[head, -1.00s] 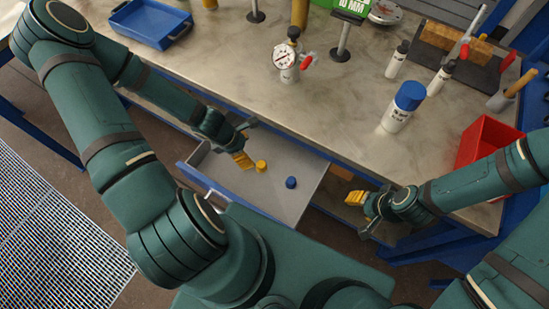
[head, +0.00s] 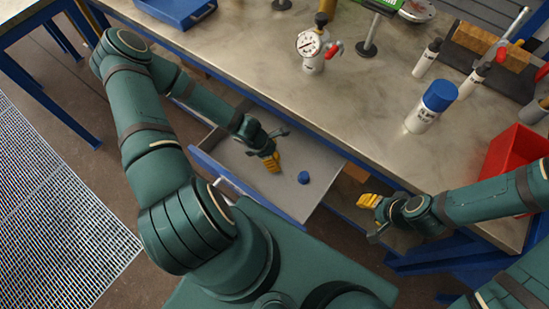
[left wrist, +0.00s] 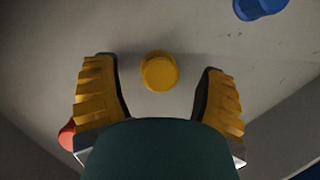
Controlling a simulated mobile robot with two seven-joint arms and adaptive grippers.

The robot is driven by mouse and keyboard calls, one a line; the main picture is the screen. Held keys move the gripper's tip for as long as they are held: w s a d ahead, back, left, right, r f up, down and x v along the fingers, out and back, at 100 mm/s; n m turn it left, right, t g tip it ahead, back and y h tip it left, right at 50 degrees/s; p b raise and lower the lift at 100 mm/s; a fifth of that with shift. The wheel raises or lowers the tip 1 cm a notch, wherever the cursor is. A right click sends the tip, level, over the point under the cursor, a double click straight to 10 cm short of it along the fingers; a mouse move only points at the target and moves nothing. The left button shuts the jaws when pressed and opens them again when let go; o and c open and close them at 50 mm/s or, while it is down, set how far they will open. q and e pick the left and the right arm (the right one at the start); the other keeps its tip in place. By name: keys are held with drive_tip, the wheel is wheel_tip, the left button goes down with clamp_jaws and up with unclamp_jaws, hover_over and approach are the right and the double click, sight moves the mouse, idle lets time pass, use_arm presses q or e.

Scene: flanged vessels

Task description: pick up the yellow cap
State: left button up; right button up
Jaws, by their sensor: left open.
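The yellow cap (left wrist: 159,71) lies on the grey floor of the open drawer (head: 322,165). In the left wrist view it is centred between the fingers, just beyond their tips, and no finger touches it. In the head view it is hidden behind my left gripper (head: 272,163). My left gripper is open and empty and reaches down into the drawer; it also shows in the left wrist view (left wrist: 159,85). My right gripper (head: 368,213) hangs beside the bench, to the right of the drawer; whether its fingers are apart is unclear.
A blue cap (head: 304,177) lies in the drawer to the right; it also shows in the left wrist view (left wrist: 258,8). A red thing peeks out behind the left finger. On the bench stand a gauge (head: 311,46), a blue-topped bottle (head: 431,107) and a red bin (head: 515,155).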

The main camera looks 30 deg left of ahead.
use_arm(q)
drive_tip(key=shift+w+d+f, duration=0.2)
drive_tip(key=shift+d+f, duration=0.05)
drive_tip(key=shift+f, duration=0.3)
drive_tip(key=c, duration=1)
